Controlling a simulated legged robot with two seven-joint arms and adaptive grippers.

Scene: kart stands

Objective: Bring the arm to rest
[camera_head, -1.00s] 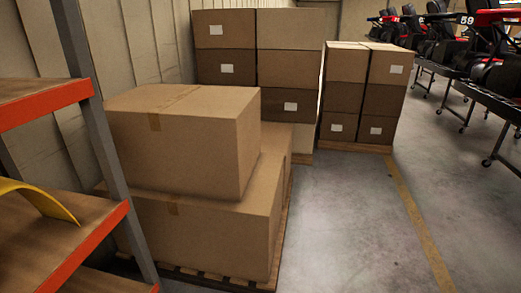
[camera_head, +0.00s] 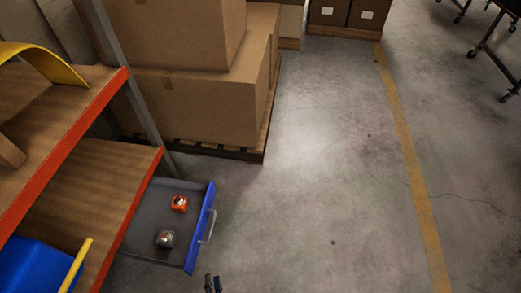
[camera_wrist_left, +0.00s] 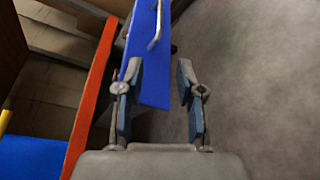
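My left gripper (camera_head: 213,284) shows only as dark fingertips at the bottom edge of the head view. In the left wrist view the gripper (camera_wrist_left: 159,70) has its two fingers spread apart, with nothing held between them. The blue front of an open drawer (camera_wrist_left: 150,75) lies beyond the fingers there, with its handle (camera_wrist_left: 156,28) near the top. In the head view the gripper is below and apart from the drawer's handle (camera_head: 208,226). My right gripper is in neither current view.
The grey drawer (camera_head: 145,212) holds an orange-red item (camera_head: 179,203) and a grey item (camera_head: 165,239). An orange-edged wooden shelf (camera_head: 100,190) bears a blue bin (camera_head: 30,268). Cardboard boxes (camera_head: 195,105) stand on a pallet behind. Concrete floor (camera_head: 320,200) is clear to the right.

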